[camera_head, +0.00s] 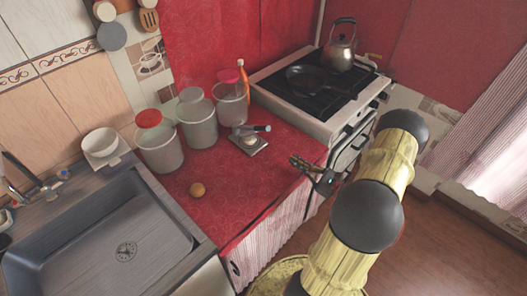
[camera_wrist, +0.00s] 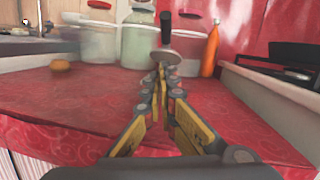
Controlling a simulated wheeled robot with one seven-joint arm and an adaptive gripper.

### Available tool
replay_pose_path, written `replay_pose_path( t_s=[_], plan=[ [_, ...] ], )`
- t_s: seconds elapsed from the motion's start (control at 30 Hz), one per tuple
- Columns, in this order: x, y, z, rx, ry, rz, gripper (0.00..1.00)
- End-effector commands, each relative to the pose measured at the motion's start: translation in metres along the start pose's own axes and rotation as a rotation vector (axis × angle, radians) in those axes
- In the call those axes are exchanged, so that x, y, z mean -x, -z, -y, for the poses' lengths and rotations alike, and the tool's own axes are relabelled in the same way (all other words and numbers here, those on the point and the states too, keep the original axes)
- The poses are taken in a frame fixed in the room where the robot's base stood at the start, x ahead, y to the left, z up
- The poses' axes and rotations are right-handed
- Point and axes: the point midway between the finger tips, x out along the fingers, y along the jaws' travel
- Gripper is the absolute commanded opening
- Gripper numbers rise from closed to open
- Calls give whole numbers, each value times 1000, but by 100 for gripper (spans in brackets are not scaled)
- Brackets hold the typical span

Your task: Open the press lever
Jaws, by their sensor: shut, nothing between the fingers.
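Several canisters, one red-lidded (camera_head: 158,147), stand behind the press, with an orange bottle (camera_head: 243,79). A small round brown item (camera_head: 197,189) lies at the counter front. The stove (camera_head: 315,95) with pan and kettle (camera_head: 340,52) is right; the sink (camera_head: 110,235) is left.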

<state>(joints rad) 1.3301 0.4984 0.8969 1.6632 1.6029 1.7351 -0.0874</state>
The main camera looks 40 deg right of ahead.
Motion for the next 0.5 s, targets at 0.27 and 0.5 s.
replay_pose_path(
  t_s=[0.27, 0.5],
  plan=[
    [-14, 4, 7, 1, 33, 7, 0],
    [-60, 5, 8, 1, 31, 6, 0]
  ],
)
